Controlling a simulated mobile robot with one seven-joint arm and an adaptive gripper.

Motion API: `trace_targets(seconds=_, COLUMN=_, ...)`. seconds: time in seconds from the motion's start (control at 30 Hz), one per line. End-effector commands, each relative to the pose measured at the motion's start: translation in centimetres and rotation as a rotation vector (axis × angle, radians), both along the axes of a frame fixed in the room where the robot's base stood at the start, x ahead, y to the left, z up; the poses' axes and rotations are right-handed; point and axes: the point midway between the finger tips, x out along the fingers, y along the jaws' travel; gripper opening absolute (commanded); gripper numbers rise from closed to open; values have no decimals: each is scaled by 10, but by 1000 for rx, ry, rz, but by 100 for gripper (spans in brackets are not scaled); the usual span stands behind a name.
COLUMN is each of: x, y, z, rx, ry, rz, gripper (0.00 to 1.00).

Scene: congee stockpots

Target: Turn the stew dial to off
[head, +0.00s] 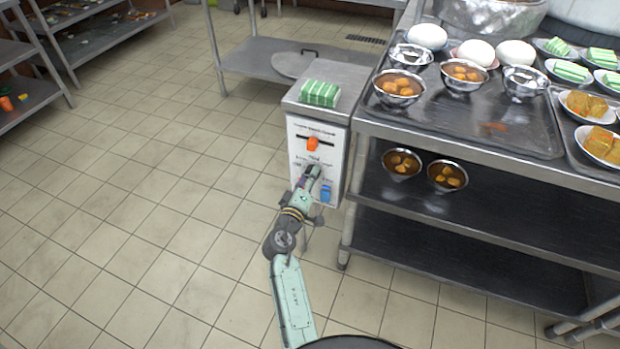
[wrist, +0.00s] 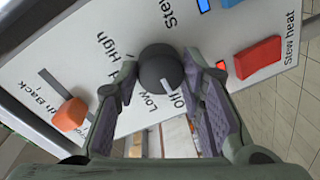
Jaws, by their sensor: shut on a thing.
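The stew dial (wrist: 158,66) is a round dark grey knob on a white panel, with High, Low and Off printed around it. Its pale pointer mark lies on the side facing the word Off. My gripper (wrist: 162,72) is shut on the dial, with one finger on each side of it. In the head view my gripper (head: 312,172) is at the front panel of the metal control box (head: 298,180) and largely hides the dial.
An orange slider (head: 312,143) is above the dial. A red switch (wrist: 257,57) labelled Stew heat and a blue switch (head: 325,193) are close by. A green-striped block (head: 320,93) lies on top. A rack with bowls (head: 399,90) stands right; the floor left is clear.

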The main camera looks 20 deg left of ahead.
Motion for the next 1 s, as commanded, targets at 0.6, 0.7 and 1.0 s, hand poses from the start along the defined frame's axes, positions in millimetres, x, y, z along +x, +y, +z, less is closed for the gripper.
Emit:
trace_targets(seconds=0.6, x=0, y=0, z=0, rx=0, ry=0, rz=0, gripper=57)
trace_targets(seconds=0.7, x=-2, y=0, z=0, rx=0, ry=0, rz=0, gripper=57)
trace_targets(seconds=1.0, x=-50, y=-2, z=2, rx=0, ry=2, rz=1, gripper=57)
